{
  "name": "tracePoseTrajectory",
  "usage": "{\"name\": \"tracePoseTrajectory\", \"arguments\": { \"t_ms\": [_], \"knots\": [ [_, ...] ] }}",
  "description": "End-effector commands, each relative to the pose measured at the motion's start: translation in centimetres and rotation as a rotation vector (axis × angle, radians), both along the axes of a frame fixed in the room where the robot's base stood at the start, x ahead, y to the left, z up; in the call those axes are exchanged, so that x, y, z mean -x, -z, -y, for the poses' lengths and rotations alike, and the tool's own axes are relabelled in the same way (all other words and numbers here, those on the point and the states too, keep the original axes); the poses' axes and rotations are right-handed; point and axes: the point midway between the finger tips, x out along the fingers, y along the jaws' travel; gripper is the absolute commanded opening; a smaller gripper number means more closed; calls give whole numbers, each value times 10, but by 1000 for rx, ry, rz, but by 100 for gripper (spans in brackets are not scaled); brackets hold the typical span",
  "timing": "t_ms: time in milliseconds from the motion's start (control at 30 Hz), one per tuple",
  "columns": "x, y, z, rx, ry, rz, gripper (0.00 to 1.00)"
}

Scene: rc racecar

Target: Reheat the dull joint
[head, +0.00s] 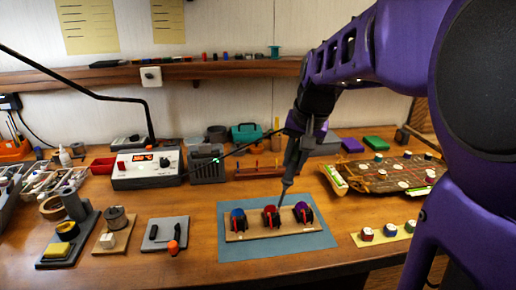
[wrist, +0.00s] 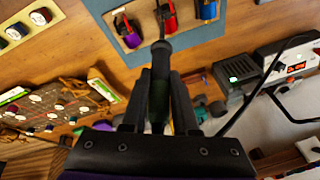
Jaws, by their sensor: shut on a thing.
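My gripper (head: 304,142) is shut on a dark soldering iron (head: 287,181), which points down with its tip close above the board. In the wrist view the iron (wrist: 160,75) sits between my two black fingers (wrist: 158,100). The tan board (head: 280,233) lies on a blue-grey mat (head: 229,251) and carries three parts in a row: blue (head: 238,219), red (head: 270,216) and purple (head: 303,212). The tip is nearest the gap between the red and purple parts; I cannot tell if it touches. Which joint is dull is too small to tell.
A soldering station (head: 147,169) with a red display and a dark box with a green light (head: 207,166) stand behind left. A cluttered circuit panel (head: 385,174) is at right. A strip with small round parts (head: 388,234) lies front right. Stands and tools fill the left.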

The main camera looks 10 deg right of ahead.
Motion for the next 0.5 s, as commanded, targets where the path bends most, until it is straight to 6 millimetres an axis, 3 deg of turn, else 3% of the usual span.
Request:
{"name": "tracePoseTrajectory", "arguments": {
  "t_ms": [500],
  "knots": [
    [0,4,0,0,0,0,0]
  ]
}}
